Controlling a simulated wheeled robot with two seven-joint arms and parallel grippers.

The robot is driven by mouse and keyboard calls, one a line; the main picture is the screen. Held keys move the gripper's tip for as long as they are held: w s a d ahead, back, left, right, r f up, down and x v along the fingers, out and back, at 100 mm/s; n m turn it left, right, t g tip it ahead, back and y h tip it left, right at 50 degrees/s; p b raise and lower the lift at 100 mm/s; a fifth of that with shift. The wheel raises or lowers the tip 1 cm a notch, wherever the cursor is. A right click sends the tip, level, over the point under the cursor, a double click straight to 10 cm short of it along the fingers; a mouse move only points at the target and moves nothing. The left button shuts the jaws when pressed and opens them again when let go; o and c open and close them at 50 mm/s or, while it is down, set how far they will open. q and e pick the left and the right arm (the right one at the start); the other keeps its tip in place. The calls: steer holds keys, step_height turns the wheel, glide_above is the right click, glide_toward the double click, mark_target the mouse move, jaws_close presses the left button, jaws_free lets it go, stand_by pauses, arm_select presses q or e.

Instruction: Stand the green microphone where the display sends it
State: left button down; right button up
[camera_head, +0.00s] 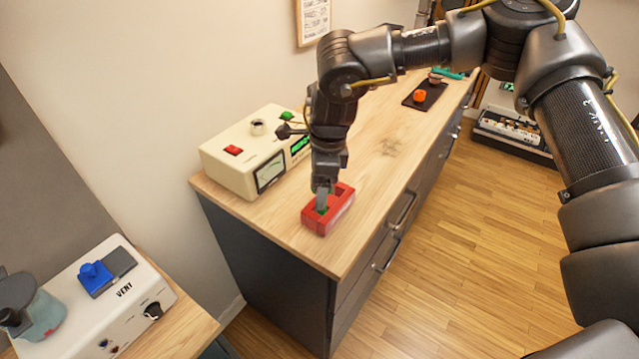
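A green piece (321,209) shows in one hollow of a red block (341,209) near the counter's front corner; it may be the green microphone, mostly hidden by my gripper. My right gripper (322,197) points straight down onto that hollow, its fingertips at the green piece. I see the fingers nearly edge-on, so whether they grip it is unclear. A beige box (232,167) behind the block has a small display (301,144) with green characters, partly hidden and unreadable. My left gripper is out of view.
The beige box carries a red button (233,150), a meter (270,171) and a green knob (287,116). A dark tray (411,101) holds an orange object (420,96); a teal object (450,74) lies beyond. A white VENT box (78,312) stands lower left. The middle counter (372,165) is clear.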

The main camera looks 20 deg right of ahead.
steer(key=shift+r, duration=0.35)
steer(key=r, duration=0.3)
steer(key=d+r+b, duration=0.1)
steer(key=r, duration=0.6)
steer(key=shift+s+d+b, duration=0.1)
steer(key=shift+d+b, duration=0.05)
steer(key=shift+b, duration=0.25)
